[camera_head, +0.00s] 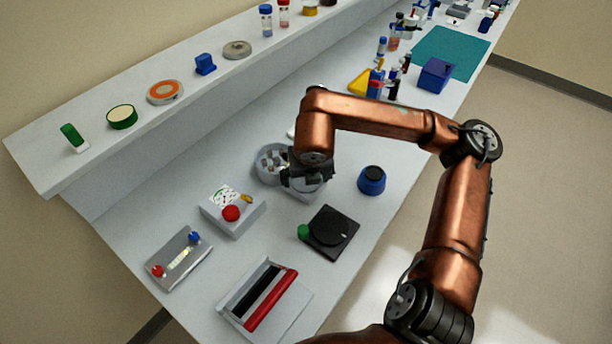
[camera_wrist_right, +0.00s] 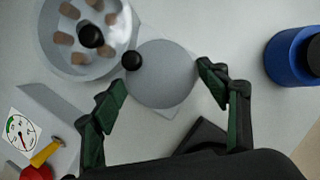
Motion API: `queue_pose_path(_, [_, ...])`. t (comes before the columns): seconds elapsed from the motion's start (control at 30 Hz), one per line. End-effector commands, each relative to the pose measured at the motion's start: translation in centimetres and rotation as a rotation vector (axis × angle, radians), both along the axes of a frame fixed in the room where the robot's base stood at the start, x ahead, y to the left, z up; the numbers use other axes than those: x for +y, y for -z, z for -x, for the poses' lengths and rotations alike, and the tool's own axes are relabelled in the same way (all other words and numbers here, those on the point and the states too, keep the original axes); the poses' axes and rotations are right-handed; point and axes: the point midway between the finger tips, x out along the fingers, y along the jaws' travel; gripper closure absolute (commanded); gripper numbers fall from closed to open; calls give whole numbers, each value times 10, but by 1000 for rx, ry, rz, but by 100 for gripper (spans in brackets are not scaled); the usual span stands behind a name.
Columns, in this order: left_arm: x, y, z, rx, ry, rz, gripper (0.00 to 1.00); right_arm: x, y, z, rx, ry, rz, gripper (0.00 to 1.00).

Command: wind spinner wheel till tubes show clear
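The spinner has a round grey bowl (camera_head: 268,160) and a flat grey wheel beside it, partly hidden under my right gripper (camera_head: 301,181) in the head view. In the right wrist view the bowl (camera_wrist_right: 54,58) holds several brownish tubes (camera_wrist_right: 62,38) around a black hub (camera_wrist_right: 92,36). The wheel (camera_wrist_right: 165,75) lies flat, with a black knob (camera_wrist_right: 132,60) on its upper left edge. My right gripper (camera_wrist_right: 161,85) is open above the wheel, its fingers apart on either side. Nothing is between the fingers, and the knob stands beyond the left fingertip. My left gripper is not in view.
A blue round jar (camera_head: 372,181) stands right of the spinner. A white box with a red button (camera_head: 231,213) and a black plate device with a green knob (camera_head: 330,232) lie nearer. A raised shelf (camera_head: 100,145) runs along the back. Some bare bench separates these things.

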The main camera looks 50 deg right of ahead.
Motion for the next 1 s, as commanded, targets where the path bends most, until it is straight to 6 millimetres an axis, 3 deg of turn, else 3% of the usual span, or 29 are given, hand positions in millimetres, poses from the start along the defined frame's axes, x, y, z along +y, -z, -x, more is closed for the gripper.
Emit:
queue_pose_path(0.13, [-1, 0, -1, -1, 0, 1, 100, -1, -3, -1, -6, 1, 1, 21])
queue_pose_path(0.5, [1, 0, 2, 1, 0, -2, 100, 1, -11, 0, -11, 0, 2, 21])
queue_pose_path(1.0, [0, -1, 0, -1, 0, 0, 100, 23, -93, 25, -13, -1, 1, 21])
